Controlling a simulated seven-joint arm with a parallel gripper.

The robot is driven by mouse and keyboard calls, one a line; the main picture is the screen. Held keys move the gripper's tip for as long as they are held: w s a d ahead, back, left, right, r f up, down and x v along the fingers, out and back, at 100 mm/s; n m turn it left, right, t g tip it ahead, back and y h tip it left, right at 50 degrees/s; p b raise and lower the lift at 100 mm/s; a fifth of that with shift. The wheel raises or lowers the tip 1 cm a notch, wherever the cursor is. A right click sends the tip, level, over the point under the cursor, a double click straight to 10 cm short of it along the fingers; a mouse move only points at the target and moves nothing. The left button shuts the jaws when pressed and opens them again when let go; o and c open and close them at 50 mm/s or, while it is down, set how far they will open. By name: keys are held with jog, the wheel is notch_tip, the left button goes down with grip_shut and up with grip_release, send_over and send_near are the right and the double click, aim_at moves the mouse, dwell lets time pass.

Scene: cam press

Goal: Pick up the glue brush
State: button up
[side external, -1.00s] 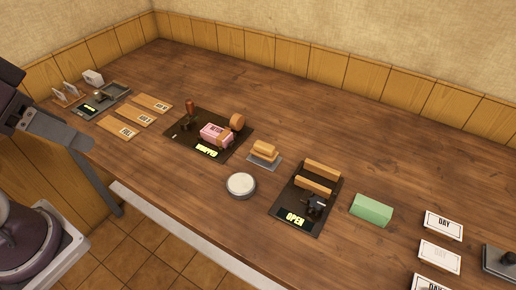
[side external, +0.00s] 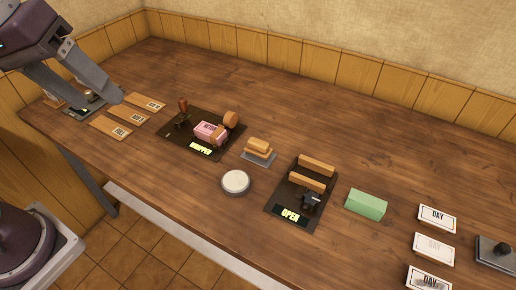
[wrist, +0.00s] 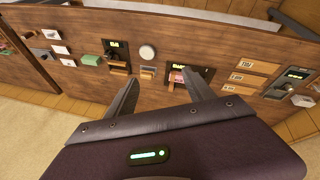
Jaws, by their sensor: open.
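I cannot pick out a glue brush for certain. A stack of tan pieces on a small grey tray (side external: 258,157) sits mid-table, and a round white-topped dish (side external: 235,182) stands in front of it; the dish also shows in the wrist view (wrist: 147,52). The arm partly hides the far-left station.
A dark mat with a pink block (side external: 209,131) and brown rollers lies left of centre. A green block (side external: 366,204), DAY cards (side external: 437,217) and a dark device (side external: 496,252) are right. The table's back is clear.

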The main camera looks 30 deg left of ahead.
jog(key=w+d+f+n+g+h, duration=0.15)
jog(key=w+n, duration=0.45)
jog(key=w, duration=0.6)
jog(key=n+g+y, duration=0.3)
jog(key=n, duration=0.5)
send_over(258, 142)
notch_tip(258, 142, down, 22)
jog(key=shift+d+f, duration=0.1)
notch_tip(258, 142, down, 8)
jog(key=shift+r, duration=0.1)
jog(key=shift+n, duration=0.3)
grip_shut()
